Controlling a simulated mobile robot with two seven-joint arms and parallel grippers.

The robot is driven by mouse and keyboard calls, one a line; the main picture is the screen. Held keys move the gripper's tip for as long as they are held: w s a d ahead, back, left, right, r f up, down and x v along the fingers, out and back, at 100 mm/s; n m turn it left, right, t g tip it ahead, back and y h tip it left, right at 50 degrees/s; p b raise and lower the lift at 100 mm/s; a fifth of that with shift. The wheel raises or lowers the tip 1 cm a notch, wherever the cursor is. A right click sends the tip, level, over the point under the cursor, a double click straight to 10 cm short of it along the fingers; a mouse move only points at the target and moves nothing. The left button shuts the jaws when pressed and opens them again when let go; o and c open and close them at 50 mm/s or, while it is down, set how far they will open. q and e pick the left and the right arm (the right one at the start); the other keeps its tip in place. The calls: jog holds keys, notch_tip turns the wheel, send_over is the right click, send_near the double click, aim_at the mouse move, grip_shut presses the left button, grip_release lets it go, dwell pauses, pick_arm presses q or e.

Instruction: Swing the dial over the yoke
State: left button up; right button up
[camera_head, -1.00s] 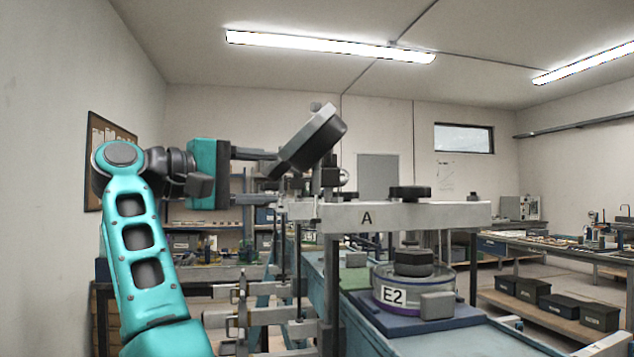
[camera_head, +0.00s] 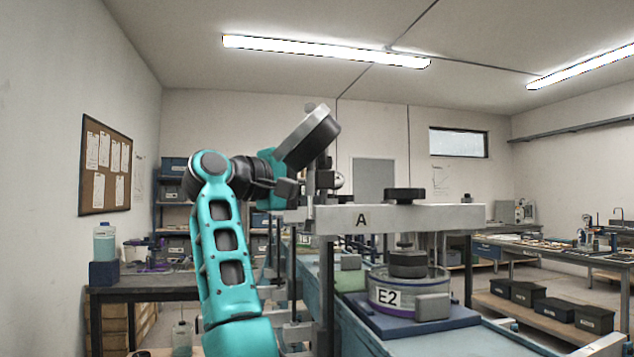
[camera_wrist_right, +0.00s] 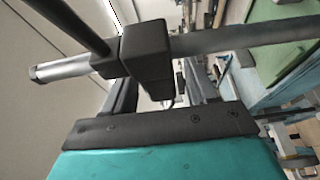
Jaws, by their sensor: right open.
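A grey beam marked A (camera_head: 425,218) spans the fixture and carries a black knob (camera_head: 404,195). Under it stands a round unit marked E2 (camera_head: 394,292) with a purple band. A thick dark disc-like body (camera_head: 308,138), perhaps the dial, sits tilted above the beam's left end. I cannot tell which part is the yoke. My right gripper (camera_head: 290,186) is open just below and left of the tilted body, partly hidden by it. In the right wrist view, a dark block (camera_wrist_right: 146,54) on a rod lies ahead of the teal gripper body. Contact cannot be told. My left gripper is out of view.
The E2 unit rests on a blue plate (camera_head: 410,322) on a teal bench. A dark post (camera_head: 327,290) rises left of it. A table (camera_head: 140,291) stands at the left, with a bottle (camera_head: 104,245). Several dark bins (camera_head: 555,308) sit on a shelf at right.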

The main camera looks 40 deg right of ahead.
grip_shut()
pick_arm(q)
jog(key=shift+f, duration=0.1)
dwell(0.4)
